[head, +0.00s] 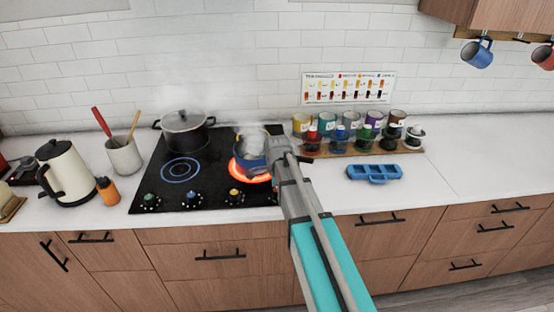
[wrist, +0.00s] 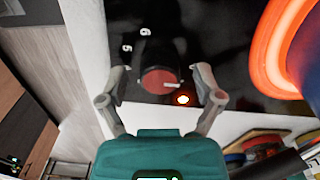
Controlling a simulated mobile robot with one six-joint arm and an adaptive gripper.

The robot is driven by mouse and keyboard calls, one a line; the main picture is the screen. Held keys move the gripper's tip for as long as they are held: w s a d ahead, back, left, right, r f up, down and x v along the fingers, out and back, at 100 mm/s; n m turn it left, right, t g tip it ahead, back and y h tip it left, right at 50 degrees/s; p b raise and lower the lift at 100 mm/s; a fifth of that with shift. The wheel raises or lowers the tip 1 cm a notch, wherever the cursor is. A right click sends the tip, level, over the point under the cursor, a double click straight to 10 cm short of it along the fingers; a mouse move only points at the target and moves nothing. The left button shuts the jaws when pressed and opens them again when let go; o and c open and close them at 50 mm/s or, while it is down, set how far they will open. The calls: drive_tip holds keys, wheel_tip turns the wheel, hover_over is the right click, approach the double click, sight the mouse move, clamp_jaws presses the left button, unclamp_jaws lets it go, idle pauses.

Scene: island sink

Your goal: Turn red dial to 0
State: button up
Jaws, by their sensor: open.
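The red dial (wrist: 160,80) shows in the wrist view on the black cooktop (wrist: 225,25), with a white mark pointing right on its red face. White digits stand on the cooktop at its upper left. A small orange-red light (wrist: 183,99) glows at its lower right. My gripper (wrist: 161,70) is open, with one finger on each side of the dial. I cannot tell whether the fingers touch it. In the head view my arm hides the red dial; the green dial (head: 150,201), blue dial (head: 191,198) and yellow dial (head: 235,196) show along the cooktop's front.
A glowing burner (head: 262,179), also in the wrist view (wrist: 278,50), lies close to my gripper, with a steaming blue pot (head: 246,164) on it. A dark lidded pot (head: 185,131) stands behind. A blue tray (head: 374,173) and several paint jars stand to the right.

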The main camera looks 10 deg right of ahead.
drive_tip(key=m, duration=0.6)
drive_tip(key=shift+m, duration=0.3)
wheel_tip(320, 180, up, 14)
drive_tip(key=p, duration=1.3)
drive_tip(key=shift+p, duration=0.4)
drive_tip(key=shift+f, duration=0.1)
drive_tip(key=s+f+n+b, duration=0.2)
drive_tip(key=s+n, duration=0.6)
drive_tip(key=n, duration=0.4)
drive_tip(key=s+f+n+b, duration=0.2)
drive_tip(key=s+n, duration=0.7)
drive_tip(key=n, duration=0.2)
drive_tip(key=shift+a+f+n+b, duration=0.25)
drive_tip(key=shift+a+n+b, duration=0.05)
drive_tip(key=shift+a+n, duration=0.1)
